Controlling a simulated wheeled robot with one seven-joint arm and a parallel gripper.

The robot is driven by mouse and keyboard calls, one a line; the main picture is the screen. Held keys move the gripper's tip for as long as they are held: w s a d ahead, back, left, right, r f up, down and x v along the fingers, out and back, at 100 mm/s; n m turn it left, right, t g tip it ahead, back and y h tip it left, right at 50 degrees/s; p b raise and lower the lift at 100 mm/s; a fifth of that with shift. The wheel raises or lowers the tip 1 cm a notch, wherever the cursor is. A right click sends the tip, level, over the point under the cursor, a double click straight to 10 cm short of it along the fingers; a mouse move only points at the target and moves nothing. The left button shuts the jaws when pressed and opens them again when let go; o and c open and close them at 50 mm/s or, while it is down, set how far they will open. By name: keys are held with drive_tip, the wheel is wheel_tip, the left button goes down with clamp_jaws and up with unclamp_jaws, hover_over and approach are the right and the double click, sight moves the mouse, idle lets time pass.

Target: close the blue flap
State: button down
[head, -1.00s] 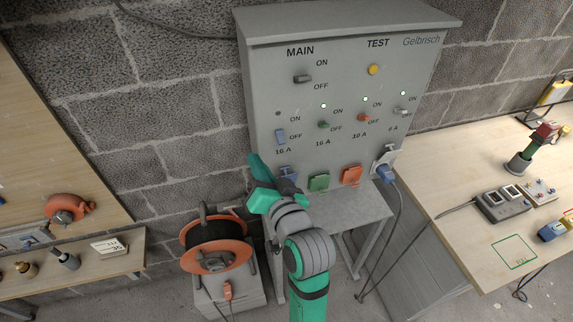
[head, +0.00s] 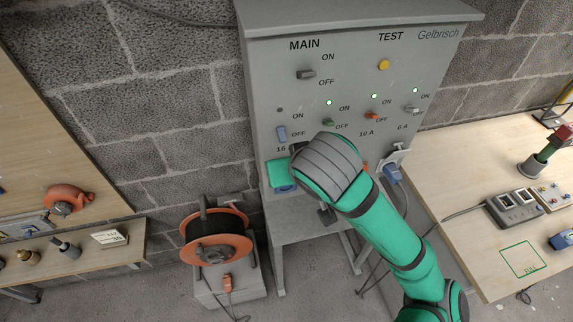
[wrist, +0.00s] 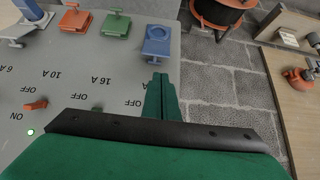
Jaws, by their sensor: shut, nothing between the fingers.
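The blue flap (wrist: 157,45) belongs to the leftmost outlet on the grey panel and shows in the wrist view with a round ring on it. It appears to stand off the panel, but its exact angle is unclear. My gripper (wrist: 162,82) is shut and empty, with its fingertips just beside the flap's near edge; I cannot tell whether they touch.
The green flap (wrist: 116,24) and red flap (wrist: 76,19) sit beside the blue one. A blue plug (head: 392,173) with a cable fills the rightmost outlet. An orange cable reel (head: 216,240) stands at lower left. Small switches (head: 328,122) line the panel above the outlets.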

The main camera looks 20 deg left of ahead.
drive_tip(key=x, duration=0.9)
drive_tip(key=shift+w+d+f, duration=0.15)
drive_tip(key=shift+w+f, duration=0.1)
drive_tip(key=shift+f, duration=0.1)
drive_tip(key=shift+w+f, duration=0.1)
